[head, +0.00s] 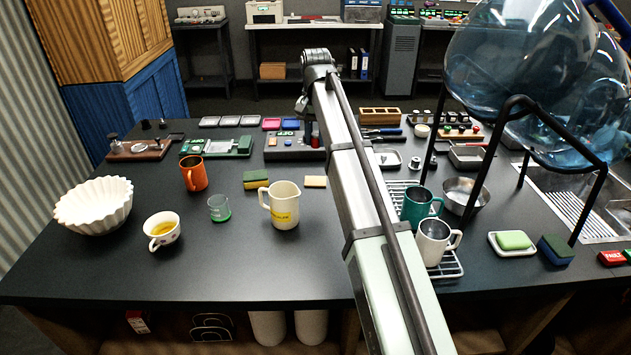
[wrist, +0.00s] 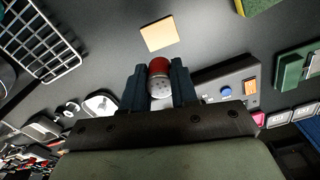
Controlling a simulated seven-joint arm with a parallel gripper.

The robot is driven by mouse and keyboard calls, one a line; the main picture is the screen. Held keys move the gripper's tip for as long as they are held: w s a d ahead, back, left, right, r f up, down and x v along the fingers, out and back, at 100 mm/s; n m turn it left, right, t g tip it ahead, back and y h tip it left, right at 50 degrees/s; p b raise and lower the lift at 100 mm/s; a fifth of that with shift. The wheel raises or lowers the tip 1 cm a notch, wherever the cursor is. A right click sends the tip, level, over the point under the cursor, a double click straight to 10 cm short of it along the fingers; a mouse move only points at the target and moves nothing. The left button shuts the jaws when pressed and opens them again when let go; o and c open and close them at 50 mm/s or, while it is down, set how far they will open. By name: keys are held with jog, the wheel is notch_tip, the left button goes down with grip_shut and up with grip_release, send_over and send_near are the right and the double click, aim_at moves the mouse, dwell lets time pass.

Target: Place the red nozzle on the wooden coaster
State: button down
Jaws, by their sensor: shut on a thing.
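In the wrist view my gripper (wrist: 159,84) is shut on the red nozzle (wrist: 159,66). The nozzle has a red body and a pale grey face with small holes, and sits between the two dark fingers. The wooden coaster (wrist: 158,34) looks like a plain tan square and lies flat on the dark counter, apart from the nozzle and ahead of the fingertips. In the head view the coaster (head: 315,181) lies bare to the right of the cream pitcher's rim. My arm hides most of the gripper there.
A green and yellow sponge (head: 256,179) and a cream pitcher (head: 284,205) stand near the coaster. A grey panel (head: 290,146) lies behind it. A wire rack (head: 447,266) with mugs is to the right.

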aim_at(315, 180)
jog(key=shift+f, duration=5.85)
jog(key=c, duration=0.9)
grip_release()
jog(key=shift+f, duration=0.1)
jog(key=shift+o, duration=0.2)
notch_tip(315, 180, up, 12)
jog(key=shift+r, duration=0.15)
